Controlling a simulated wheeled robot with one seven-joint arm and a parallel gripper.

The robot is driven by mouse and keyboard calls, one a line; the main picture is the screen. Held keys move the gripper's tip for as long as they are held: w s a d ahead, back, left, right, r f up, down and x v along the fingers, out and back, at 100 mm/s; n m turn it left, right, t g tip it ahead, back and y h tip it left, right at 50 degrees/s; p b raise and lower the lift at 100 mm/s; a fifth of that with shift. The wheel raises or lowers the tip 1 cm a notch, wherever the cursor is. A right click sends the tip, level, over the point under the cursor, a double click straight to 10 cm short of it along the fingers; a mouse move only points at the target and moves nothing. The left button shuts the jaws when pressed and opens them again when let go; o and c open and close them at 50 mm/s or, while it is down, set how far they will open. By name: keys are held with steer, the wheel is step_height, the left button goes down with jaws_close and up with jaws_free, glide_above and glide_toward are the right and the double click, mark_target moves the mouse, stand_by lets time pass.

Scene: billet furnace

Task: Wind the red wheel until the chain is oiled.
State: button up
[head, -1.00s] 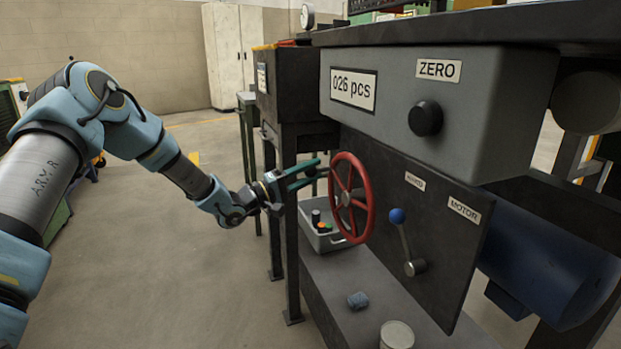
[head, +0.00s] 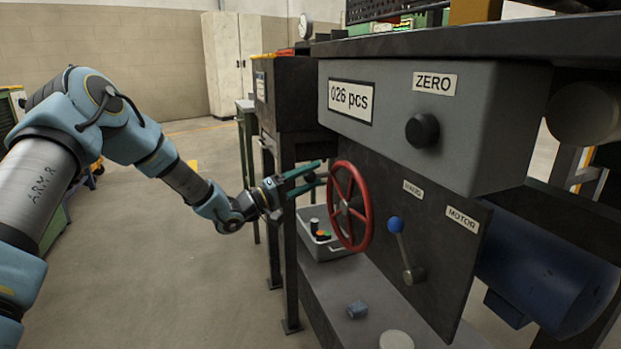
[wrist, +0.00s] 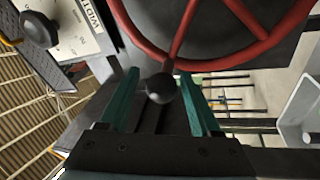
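The red wheel (head: 366,216) stands on the side of the dark machine panel, and its rim and spokes also show in the wrist view (wrist: 172,50). My gripper (head: 318,172) is at the wheel's upper left edge. In the wrist view its two teal fingers (wrist: 160,100) are apart, with a dark round knob (wrist: 160,88), apparently the wheel's handle, between their tips. Gaps show on both sides of the knob. A lever with a blue knob (head: 396,224) leans up and left beside the wheel, by a blurred label and a MOTOR label. I cannot make out the chain.
A grey box with a counter reading 026 pcs (head: 351,98) and a black ZERO knob (head: 422,130) overhangs the panel. The floor to the left is open.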

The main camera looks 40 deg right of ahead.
steer(key=shift+o, duration=0.4)
steer(key=shift+a+f, duration=0.1)
steer(key=v, duration=1)
steer(key=shift+a+p, duration=0.3)
steer(key=shift+p, duration=0.1)
steer(key=shift+w+f, duration=0.15)
